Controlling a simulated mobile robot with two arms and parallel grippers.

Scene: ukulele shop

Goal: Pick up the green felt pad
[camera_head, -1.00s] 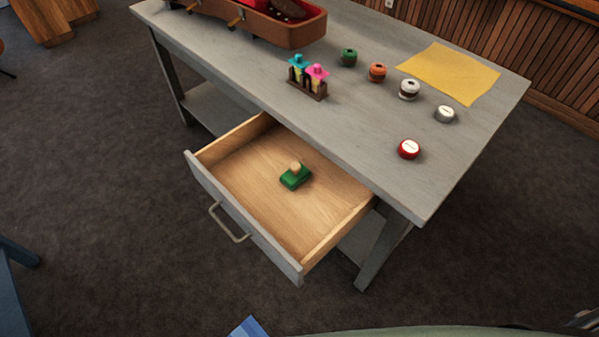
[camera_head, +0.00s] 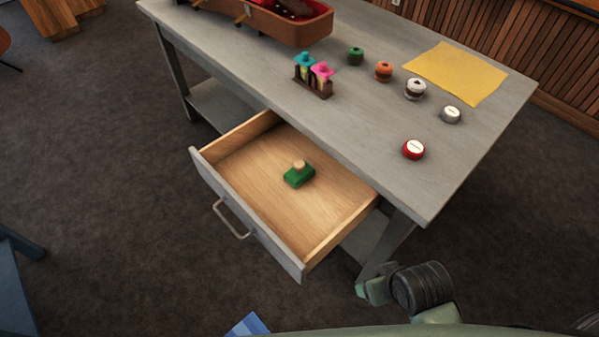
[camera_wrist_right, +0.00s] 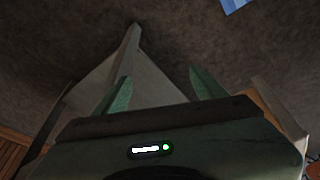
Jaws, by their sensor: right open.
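The green felt pad (camera_head: 299,177), with a small light wooden knob on top, lies on the floor of the open drawer (camera_head: 248,185) in the grey workbench. Part of my right arm shows at the bottom right of the head view, in front of the bench leg and apart from the drawer. In the right wrist view my right gripper (camera_wrist_right: 160,88) is open and empty, its two green fingers spread. The pad does not show in that view. My left gripper is not in view.
A blue object (camera_head: 249,325) lies at the bottom.

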